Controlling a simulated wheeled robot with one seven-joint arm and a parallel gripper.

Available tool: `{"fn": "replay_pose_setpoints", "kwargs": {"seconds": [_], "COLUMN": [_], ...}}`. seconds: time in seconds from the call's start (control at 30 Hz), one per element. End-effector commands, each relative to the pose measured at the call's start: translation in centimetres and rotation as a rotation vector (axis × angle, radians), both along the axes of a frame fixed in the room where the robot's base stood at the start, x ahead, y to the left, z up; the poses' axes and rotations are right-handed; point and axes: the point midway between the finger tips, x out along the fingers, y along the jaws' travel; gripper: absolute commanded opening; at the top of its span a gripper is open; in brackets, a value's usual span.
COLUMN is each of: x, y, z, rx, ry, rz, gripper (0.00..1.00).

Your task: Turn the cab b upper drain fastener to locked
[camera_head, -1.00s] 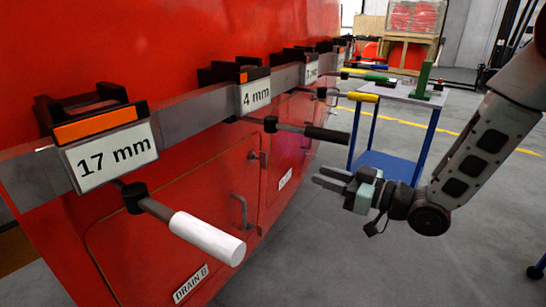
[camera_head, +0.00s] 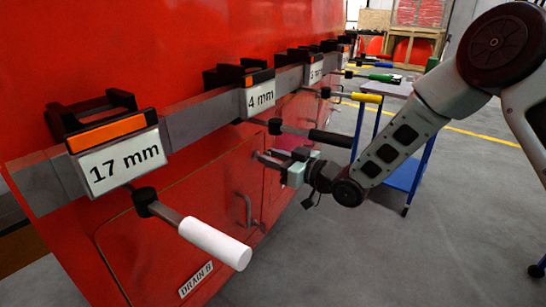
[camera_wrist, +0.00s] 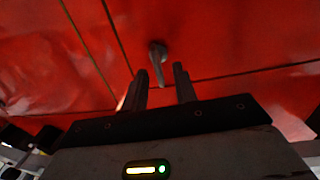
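A small grey lever-like fastener (camera_wrist: 158,62) on the red panel shows in the wrist view, its arm pointing down in the picture. It sits beside a panel seam, just beyond and between the fingertips of my gripper (camera_wrist: 160,78). The fingers are apart, with no contact visible. In the head view my gripper (camera_head: 264,160) is close to the red cab side, at the upper right of the drain door (camera_head: 185,235) labelled DRAIN B (camera_head: 195,279). The fastener is hidden behind my gripper there.
A grey rail along the cab holds tools: a white-handled one (camera_head: 215,243) under the 17 mm sign (camera_head: 123,165) and a black-handled one (camera_head: 331,138) just above my gripper. A door handle (camera_head: 245,210) is below it. A blue trolley (camera_head: 403,174) stands behind my arm.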

Motion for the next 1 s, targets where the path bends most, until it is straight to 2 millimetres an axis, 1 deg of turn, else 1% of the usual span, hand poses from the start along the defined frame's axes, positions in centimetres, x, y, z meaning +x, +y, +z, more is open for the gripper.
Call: {"fn": "replay_pose_setpoints", "kwargs": {"seconds": [0.2,0.23,0.27,0.3,0.33,0.73,0.87,1.0], "x": [0.01,0.01,0.01,0.01,0.0,0.03,0.13,0.2], "y": [0.04,0.03,0.03,0.03,0.02,-0.01,-0.1,-0.15], "z": [0.0,-0.01,0.0,0.0,0.0,0.03,0.04,0.04], "rx": [0.0,0.0,0.0,0.0,0.0,0.018,0.049,0.104], "ry": [0.0,0.0,0.0,0.0,0.0,0.027,0.073,0.154], "rz": [0.0,0.0,0.0,0.0,0.0,0.001,0.0,0.0], "gripper": [0.28,0.25,0.17,0.06,0.0,0.0,0.0,0.0]}}
